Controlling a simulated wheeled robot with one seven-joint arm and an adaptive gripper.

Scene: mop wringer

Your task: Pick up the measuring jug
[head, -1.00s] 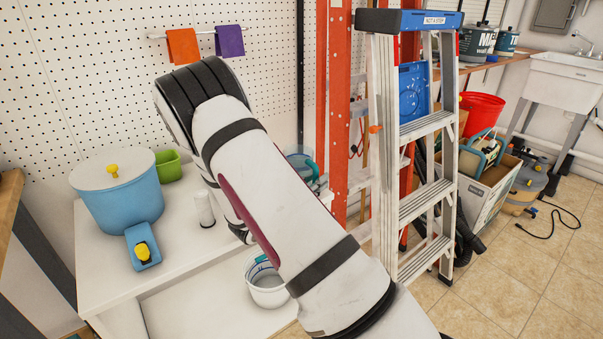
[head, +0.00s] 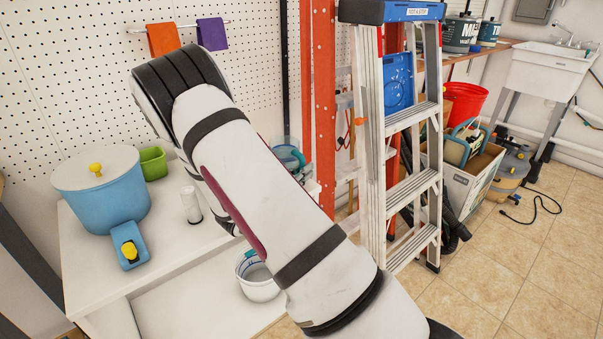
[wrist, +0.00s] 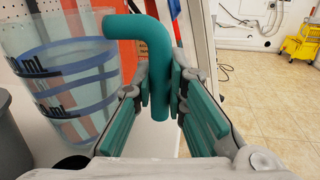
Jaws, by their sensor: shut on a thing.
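The measuring jug (wrist: 60,85) is clear with dark blue bands and markings and has a teal handle. It fills the left of the wrist view and looks upright. My gripper (wrist: 160,98) is shut on the downward part of the handle, one finger pad on each side. In the head view the jug (head: 287,152) shows only in part behind my arm, near the orange upright. My gripper is hidden behind my arm there. Whether the jug's base touches the surface cannot be told.
A white table (head: 90,265) holds a blue pot (head: 103,205), a green container (head: 153,163) and a white cylinder (head: 191,204). A white bucket (head: 258,290) stands lower down. A stepladder (head: 410,185) stands to the right, with open tiled floor (head: 520,270) beyond.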

